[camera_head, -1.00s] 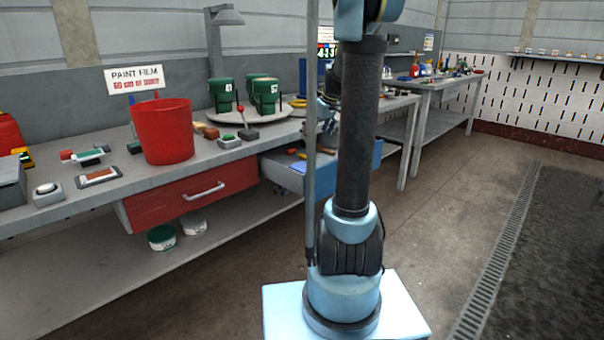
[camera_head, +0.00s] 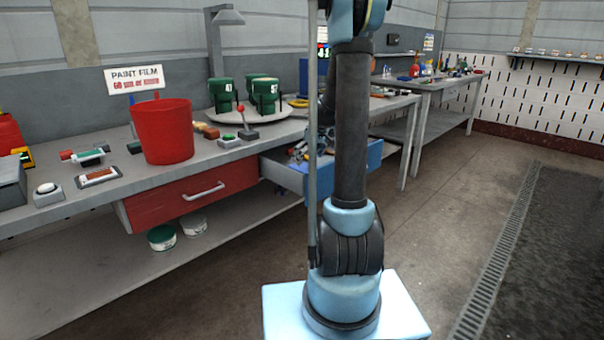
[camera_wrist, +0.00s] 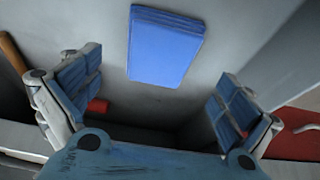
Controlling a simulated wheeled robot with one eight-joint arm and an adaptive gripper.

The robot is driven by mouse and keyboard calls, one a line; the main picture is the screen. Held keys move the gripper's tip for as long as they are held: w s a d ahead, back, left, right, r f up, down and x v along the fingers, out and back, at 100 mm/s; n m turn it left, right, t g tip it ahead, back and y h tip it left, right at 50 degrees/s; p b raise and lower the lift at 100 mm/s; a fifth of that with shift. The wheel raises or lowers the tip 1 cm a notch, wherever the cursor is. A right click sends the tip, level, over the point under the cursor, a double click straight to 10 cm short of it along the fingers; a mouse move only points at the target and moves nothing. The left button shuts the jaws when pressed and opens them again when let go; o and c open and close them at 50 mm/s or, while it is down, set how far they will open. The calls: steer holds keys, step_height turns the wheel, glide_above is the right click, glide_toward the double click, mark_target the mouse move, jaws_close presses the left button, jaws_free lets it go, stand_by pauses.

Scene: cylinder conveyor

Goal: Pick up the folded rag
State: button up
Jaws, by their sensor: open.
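The folded rag (camera_wrist: 165,48) is a flat blue stack with layered folds. It lies on the grey floor of the open drawer, whose blue front (camera_head: 365,170) shows in the head view. My gripper (camera_wrist: 160,65) is open above the drawer, with one finger on each side of the rag and clear gaps between. Nothing is held. In the head view my gripper (camera_head: 298,152) is low over the drawer, partly hidden by my arm, and I cannot make out the rag there.
A red object (camera_wrist: 98,106) and a wooden handle (camera_wrist: 12,52) lie at the left in the wrist view. The drawer wall (camera_wrist: 258,55) is close on the right. A red closed drawer (camera_head: 180,200) and a red bucket (camera_head: 166,132) are to the left.

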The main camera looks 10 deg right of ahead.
mark_target(304, 167)
steer(key=shift+x, duration=2.65)
steer(key=shift+c, duration=0.5)
steer(key=c, duration=1)
